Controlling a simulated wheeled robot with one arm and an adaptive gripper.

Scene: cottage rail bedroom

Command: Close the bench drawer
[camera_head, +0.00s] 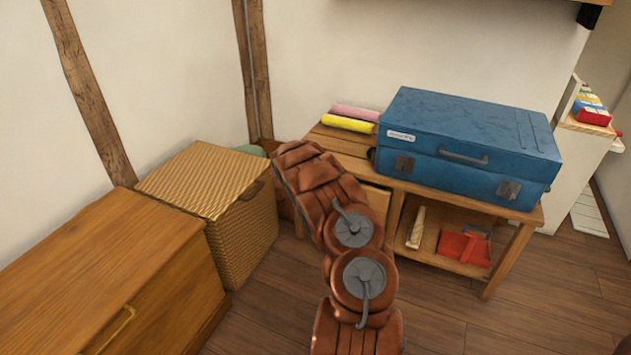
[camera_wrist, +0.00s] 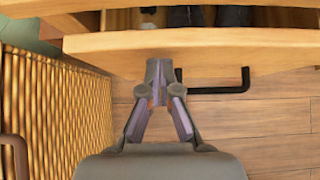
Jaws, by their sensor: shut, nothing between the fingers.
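The wooden bench (camera_head: 345,145) stands against the wall with a blue suitcase on top. Its drawer (camera_head: 378,199) shows only in part behind my arm in the head view. In the wrist view the drawer front (camera_wrist: 225,52) runs across the top, with a dark bent handle (camera_wrist: 222,88) on its outer face. The drawer stands open, and some dark and light items show inside behind the front. My gripper (camera_wrist: 158,68) is shut and empty, its tips at the drawer front just left of the handle; I cannot tell whether they touch. My arm hides the gripper in the head view.
A woven basket (camera_head: 222,190) stands left of the bench, close beside my gripper in the wrist view. A wooden chest (camera_head: 110,270) is at the lower left. The blue suitcase (camera_head: 465,140) covers much of the bench top. Floor in front right is clear.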

